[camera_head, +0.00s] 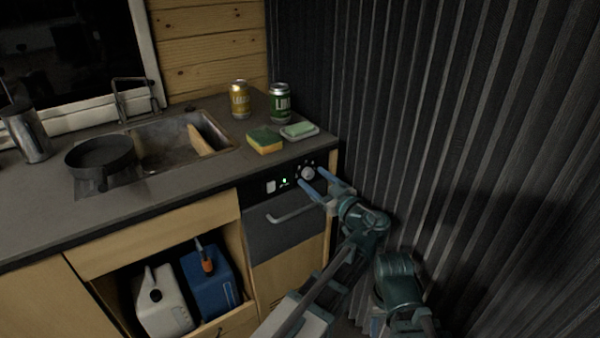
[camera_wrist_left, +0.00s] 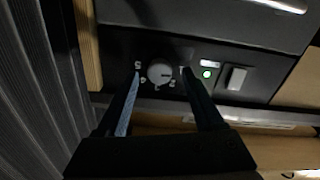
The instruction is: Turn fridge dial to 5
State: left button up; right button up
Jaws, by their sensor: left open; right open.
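The fridge dial (camera_head: 307,173) is a round pale knob at the right end of the dark control panel under the counter. In the left wrist view the dial (camera_wrist_left: 160,72) appears upside down, with white numbers around it, among them 5, 4 and 2. Its pointer setting is too small to read surely. My left gripper (camera_head: 317,183) is open in front of the panel, its blue fingers on either side of the dial; I cannot tell whether they touch it. The fingers also show in the left wrist view (camera_wrist_left: 162,90). The dark fridge door (camera_head: 285,237) is shut. My right gripper is not seen.
Beside the dial are a green light (camera_wrist_left: 207,74) and a pale switch (camera_wrist_left: 236,78). A door handle (camera_head: 290,215) juts out below. A sponge (camera_head: 264,140), soap dish (camera_head: 299,131) and two cans stand on the counter above. A corrugated wall (camera_head: 430,120) bounds the right.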

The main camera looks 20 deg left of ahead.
pick_arm(q)
jog(key=shift+w+a, duration=0.3)
grip_shut()
